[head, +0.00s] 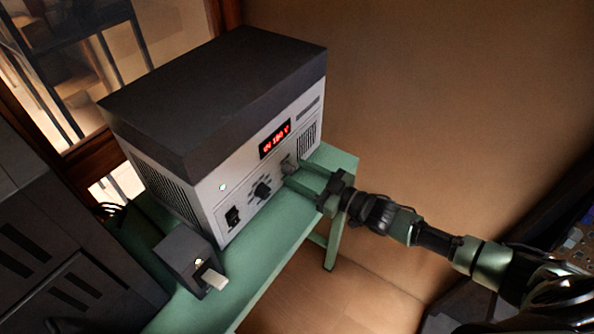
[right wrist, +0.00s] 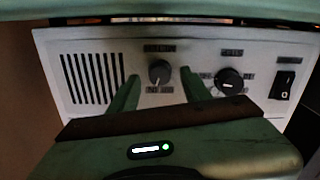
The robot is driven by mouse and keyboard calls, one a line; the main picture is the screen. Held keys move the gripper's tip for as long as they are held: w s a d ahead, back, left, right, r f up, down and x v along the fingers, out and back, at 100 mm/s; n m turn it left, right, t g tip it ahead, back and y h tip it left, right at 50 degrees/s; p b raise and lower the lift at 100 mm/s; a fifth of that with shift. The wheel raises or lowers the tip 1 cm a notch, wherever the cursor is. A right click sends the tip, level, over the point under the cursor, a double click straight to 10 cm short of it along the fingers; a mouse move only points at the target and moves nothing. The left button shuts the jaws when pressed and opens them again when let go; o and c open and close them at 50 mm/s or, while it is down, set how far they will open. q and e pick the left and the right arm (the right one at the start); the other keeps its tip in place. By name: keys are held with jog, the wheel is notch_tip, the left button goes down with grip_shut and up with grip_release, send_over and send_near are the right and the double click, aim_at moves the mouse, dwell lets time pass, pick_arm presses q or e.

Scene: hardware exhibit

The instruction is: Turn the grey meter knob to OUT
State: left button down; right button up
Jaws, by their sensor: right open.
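The grey meter knob (head: 289,167) is at the right of the front panel of a white instrument with a dark top (head: 215,88). In the right wrist view the knob (right wrist: 160,72) shows between my fingers, its light pointer mark toward the lower part of the picture. The labels around it are too blurred to read. My right gripper (head: 303,180) is open, one finger on each side of the knob; it also shows in the right wrist view (right wrist: 158,92). I cannot tell whether either finger touches the knob. My left gripper is not in view.
A black knob (head: 262,187) and a black rocker switch (head: 233,217) sit left of the grey knob. A red lit display (head: 275,139) is above. A small dark box with a pale lever (head: 213,279) stands on the green table (head: 262,250). Grey cabinets are at left.

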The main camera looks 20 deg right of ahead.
jog(key=shift+w+a, duration=0.25)
jog(key=shift+w, duration=0.1)
grip_shut()
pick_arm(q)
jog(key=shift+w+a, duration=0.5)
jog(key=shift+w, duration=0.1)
pick_arm(e)
jog(key=n, duration=0.4)
jog(key=shift+a+b, duration=0.1)
jog(key=shift+b, duration=0.3)
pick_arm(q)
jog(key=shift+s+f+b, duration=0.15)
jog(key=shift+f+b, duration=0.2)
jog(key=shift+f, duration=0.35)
pick_arm(e)
jog(key=shift+n, duration=2)
